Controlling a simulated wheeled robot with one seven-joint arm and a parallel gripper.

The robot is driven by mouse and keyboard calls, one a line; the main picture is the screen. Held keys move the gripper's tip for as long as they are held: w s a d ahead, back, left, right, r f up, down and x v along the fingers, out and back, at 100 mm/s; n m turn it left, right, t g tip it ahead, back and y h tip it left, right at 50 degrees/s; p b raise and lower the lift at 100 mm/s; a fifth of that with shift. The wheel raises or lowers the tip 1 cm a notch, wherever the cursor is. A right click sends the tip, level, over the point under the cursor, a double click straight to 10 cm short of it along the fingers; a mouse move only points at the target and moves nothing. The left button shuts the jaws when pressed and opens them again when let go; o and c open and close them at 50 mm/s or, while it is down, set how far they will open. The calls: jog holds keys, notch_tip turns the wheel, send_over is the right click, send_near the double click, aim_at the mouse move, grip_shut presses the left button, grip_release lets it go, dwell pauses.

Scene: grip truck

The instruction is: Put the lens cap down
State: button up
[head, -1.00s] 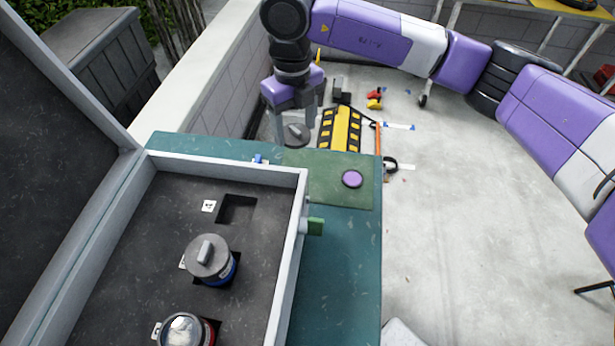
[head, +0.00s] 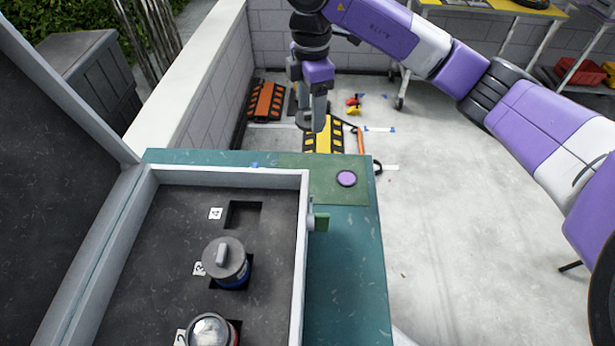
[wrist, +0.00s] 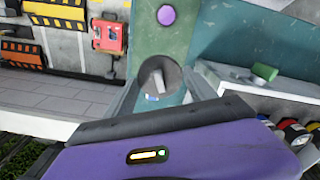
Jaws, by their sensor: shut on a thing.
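My gripper (head: 311,112) is shut on a grey round lens cap (head: 303,121) and holds it in the air beyond the far edge of the teal bench top. In the wrist view the cap (wrist: 158,77) shows as a dark grey disc with a light raised grip, between my two fingers (wrist: 161,88). A green mat (head: 325,189) lies on the bench, with a flat purple disc (head: 346,179) on it. In the wrist view the mat (wrist: 152,40) and the purple disc (wrist: 166,15) lie just past the cap.
An open case (head: 232,177) with dark foam stands on the teal bench top (head: 345,270). It holds a lens with a grey cap (head: 226,258) and another lens (head: 211,330); slot 4 (head: 245,214) is empty. A green latch (head: 321,222) sticks out right.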

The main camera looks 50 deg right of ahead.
aim_at(310, 177)
notch_tip(310, 177, down, 20)
jog(key=shift+r+p, duration=0.1)
jog(key=shift+p, duration=1.15)
jog(key=o, duration=1.3)
notch_tip(310, 177, up, 12)
jog(key=b, duration=0.1)
